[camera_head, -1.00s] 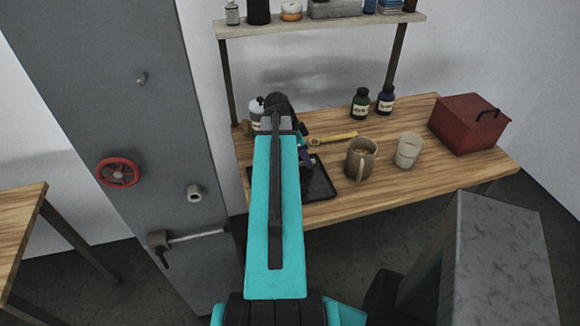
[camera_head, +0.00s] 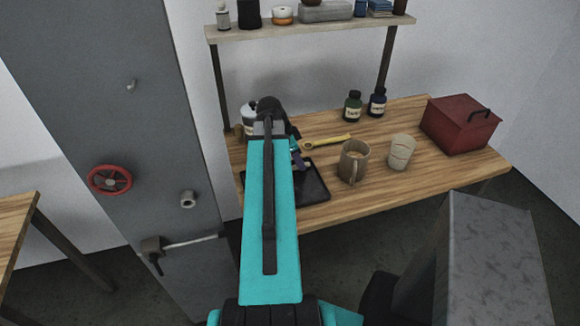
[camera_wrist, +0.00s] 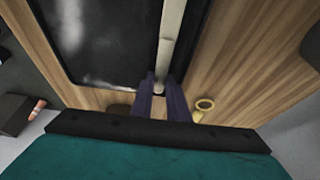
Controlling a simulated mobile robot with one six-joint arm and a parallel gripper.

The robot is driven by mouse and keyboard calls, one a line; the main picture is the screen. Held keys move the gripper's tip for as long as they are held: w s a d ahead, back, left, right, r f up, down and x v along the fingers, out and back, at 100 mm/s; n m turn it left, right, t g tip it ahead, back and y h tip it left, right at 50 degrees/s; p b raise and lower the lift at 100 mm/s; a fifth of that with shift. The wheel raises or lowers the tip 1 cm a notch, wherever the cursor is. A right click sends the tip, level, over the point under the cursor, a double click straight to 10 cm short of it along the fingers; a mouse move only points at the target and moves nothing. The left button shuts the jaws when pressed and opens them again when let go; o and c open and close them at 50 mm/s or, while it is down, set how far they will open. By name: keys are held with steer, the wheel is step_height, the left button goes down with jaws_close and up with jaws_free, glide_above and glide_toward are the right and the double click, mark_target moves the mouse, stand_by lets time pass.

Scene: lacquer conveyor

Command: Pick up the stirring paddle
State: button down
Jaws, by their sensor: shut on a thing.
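The stirring paddle shows in the wrist view as a pale, straight wooden stick (camera_wrist: 170,40). It runs from the top edge down along the rim of a black tray (camera_wrist: 95,40). My gripper (camera_wrist: 161,88) has its two dark purple fingers shut on the stick's near end. The stick's far end is outside the wrist view. In the head view my arm hides most of the paddle. There my gripper (camera_head: 299,157) is low over the back of the black tray (camera_head: 312,188). I cannot tell whether the paddle touches the tray or is lifted.
A yellow tool (camera_head: 328,142) lies right of my gripper; its ring end (camera_wrist: 204,104) is close to the fingers. A mug (camera_head: 354,162), a pale cup (camera_head: 401,153), a red box (camera_head: 460,124) and two dark bottles (camera_head: 352,106) stand on the wooden table. A shelf (camera_head: 310,27) hangs behind.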

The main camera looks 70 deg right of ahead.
steer(key=shift+r, duration=0.25)
step_height(320, 180, up, 10)
steer(key=b, duration=0.2)
steer(key=shift+f+b, duration=0.15)
steer(key=shift+b, duration=0.2)
stand_by(0.8)
